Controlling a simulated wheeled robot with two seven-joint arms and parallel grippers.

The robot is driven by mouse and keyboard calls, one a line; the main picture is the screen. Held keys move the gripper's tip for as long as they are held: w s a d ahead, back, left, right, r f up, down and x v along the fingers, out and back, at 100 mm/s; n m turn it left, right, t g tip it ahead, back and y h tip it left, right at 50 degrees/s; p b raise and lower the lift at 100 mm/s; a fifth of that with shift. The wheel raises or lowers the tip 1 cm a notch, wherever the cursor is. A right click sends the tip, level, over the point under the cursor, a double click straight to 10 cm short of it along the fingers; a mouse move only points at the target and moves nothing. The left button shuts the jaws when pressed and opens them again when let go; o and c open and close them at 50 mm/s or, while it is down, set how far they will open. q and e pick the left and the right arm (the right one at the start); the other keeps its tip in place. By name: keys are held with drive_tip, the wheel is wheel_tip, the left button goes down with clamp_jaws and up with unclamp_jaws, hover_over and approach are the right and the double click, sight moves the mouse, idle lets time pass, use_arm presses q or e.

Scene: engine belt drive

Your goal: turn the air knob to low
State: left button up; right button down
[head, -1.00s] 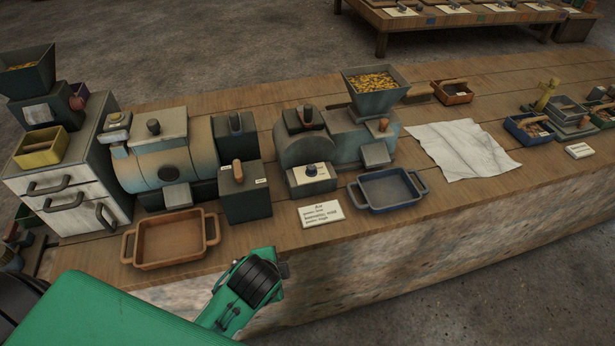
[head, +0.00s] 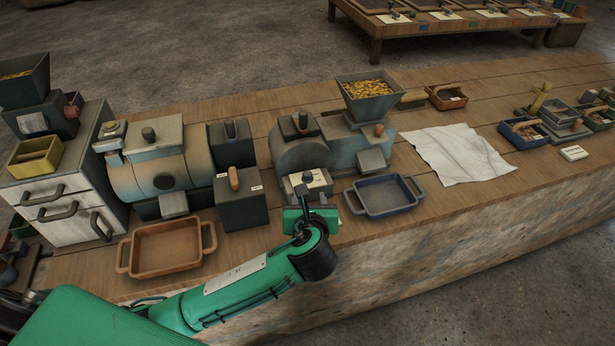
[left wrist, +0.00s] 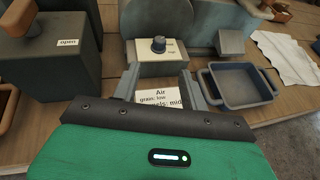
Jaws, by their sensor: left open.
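The air knob is a dark round knob (head: 308,176) on top of a pale-fronted box (head: 296,190). In the left wrist view the knob (left wrist: 158,44) stands on a cream plate with small lettering; I cannot read its setting. My left gripper (head: 307,206) is just in front of the box, over the card. In the left wrist view its fingers (left wrist: 160,76) are apart, with nothing between them, short of the knob. My right gripper is not in view.
A blue tray (head: 384,210) stands right of the box, and a dark box with a wooden lever (head: 240,205) stands left. An orange tray (head: 165,262) is near the front edge. A hopper of grain (head: 368,90) rises behind. A white cloth (head: 460,152) lies right.

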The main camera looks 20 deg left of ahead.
sight(308, 176)
use_arm(q)
drive_tip(key=x, duration=1.3)
drive_tip(key=shift+w+a+f, duration=0.1)
drive_tip(key=shift+w+f, duration=0.05)
drive_tip(key=shift+w, duration=0.05)
clamp_jaws()
